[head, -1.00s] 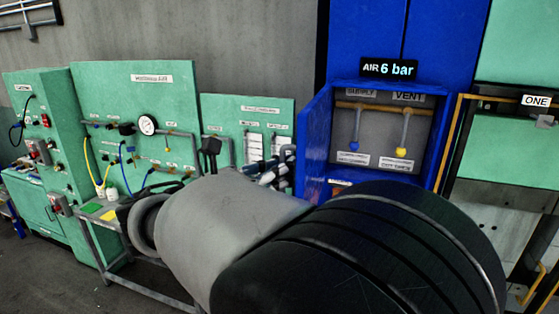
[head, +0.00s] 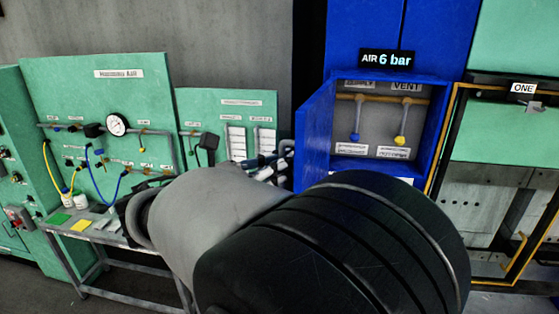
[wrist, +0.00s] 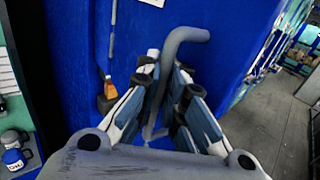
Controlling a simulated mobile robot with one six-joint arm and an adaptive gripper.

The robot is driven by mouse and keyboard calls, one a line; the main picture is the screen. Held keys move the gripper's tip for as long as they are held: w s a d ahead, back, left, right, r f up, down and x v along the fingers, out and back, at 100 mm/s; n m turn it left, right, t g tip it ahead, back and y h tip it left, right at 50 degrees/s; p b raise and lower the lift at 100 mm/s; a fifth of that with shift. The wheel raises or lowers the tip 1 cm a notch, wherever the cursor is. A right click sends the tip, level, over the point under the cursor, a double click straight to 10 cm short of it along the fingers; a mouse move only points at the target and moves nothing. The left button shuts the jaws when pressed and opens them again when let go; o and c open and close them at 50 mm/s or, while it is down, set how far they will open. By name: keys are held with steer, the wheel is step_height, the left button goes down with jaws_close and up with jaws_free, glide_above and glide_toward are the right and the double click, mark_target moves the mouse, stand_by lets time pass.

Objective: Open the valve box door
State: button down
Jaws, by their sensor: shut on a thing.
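The blue valve box (head: 437,125) stands open on the right of the head view, with two hanging valve levers, a blue-tipped one (head: 356,132) and a yellow-tipped one (head: 401,135), inside. Its blue door (head: 315,137) is swung out to the left. In the wrist view the door face (wrist: 225,50) fills the middle, with a bent grey handle (wrist: 182,38) on it. My gripper (wrist: 163,88) is shut on this handle. In the head view my gripper (head: 277,165) is at the door's left edge, partly hidden by my arm.
Green panels with a gauge (head: 116,125) and hoses stand on the left, behind a metal table (head: 108,238). A yellow-edged black frame (head: 521,255) stands at the right of the box. Open floor (wrist: 260,140) shows at the right in the wrist view.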

steer(key=c, duration=2.1)
jaws_free()
steer(key=shift+s+f, duration=0.1)
steer(key=shift+o, duration=0.5)
steer(key=shift+s+a, duration=0.1)
steer(key=shift+a, duration=0.05)
steer(key=v, duration=1.2)
